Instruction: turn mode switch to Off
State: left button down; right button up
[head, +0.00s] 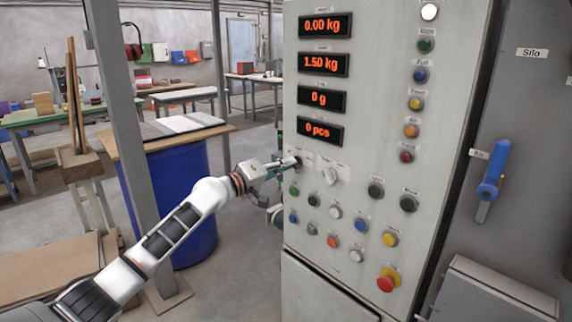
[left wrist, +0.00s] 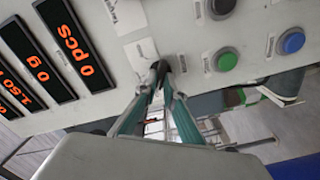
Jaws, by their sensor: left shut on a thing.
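The mode switch appears to be the small dark knob (left wrist: 161,70) on the grey control panel, below the red displays. Its label is too small to read. My left gripper (head: 292,162) reaches it from the left in the head view, its fingers closed around the knob at the panel face. In the left wrist view the two fingertips (left wrist: 162,83) meet on the knob from both sides. The fingers hide most of it, so I cannot tell its pointer position. My right gripper is not in view.
A red emergency stop (head: 386,281) is lower right. A blue drum (head: 190,205) and a grey post (head: 125,120) stand left, near my arm.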

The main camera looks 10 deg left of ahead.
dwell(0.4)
pick_arm(q)
jog(key=c, duration=2.1)
grip_release()
jog(key=shift+c, duration=0.2)
jog(key=v, duration=1.2)
